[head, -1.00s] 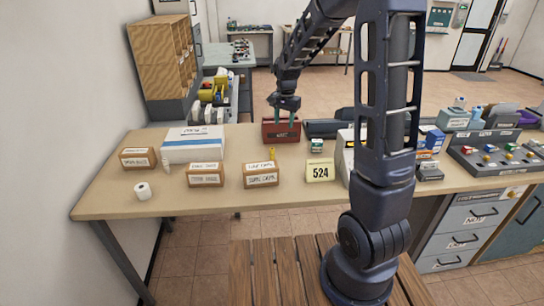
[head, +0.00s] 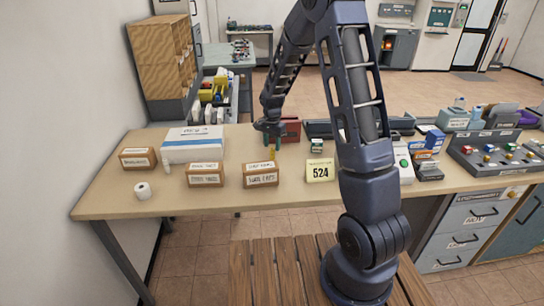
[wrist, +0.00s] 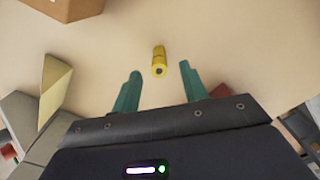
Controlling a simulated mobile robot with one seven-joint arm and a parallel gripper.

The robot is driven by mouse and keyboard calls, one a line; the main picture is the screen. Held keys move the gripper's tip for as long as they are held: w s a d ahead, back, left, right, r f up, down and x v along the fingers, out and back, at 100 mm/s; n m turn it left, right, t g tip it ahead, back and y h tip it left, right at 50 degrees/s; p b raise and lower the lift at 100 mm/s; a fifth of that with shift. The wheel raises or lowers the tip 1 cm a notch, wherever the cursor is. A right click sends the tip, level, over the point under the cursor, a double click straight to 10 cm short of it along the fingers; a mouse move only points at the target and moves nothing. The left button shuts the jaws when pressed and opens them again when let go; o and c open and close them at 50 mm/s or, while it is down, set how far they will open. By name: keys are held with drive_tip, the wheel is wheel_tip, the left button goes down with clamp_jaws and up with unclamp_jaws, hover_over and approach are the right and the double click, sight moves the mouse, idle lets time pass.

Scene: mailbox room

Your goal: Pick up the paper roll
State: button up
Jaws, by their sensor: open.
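A white roll (head: 143,190), which looks like the paper roll, stands near the front left of the table (head: 110,197). My gripper (head: 272,143) is open and empty, well to the right of it, pointing down over the table behind a small brown box (head: 261,174). In the wrist view my two teal fingers (wrist: 160,72) are apart, with a small yellow cylinder (wrist: 158,55) showing between and just ahead of their tips. The yellow cylinder also shows below the gripper in the head view (head: 272,153). The white roll is not in the wrist view.
A "524" card (head: 320,170) and a dark red box (head: 291,130) are to the right.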

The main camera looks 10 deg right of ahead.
sight(272, 153)
drive_tip(key=shift+f, duration=2.65)
drive_tip(key=shift+s, duration=0.1)
drive_tip(key=shift+c, duration=0.2)
clamp_jaws()
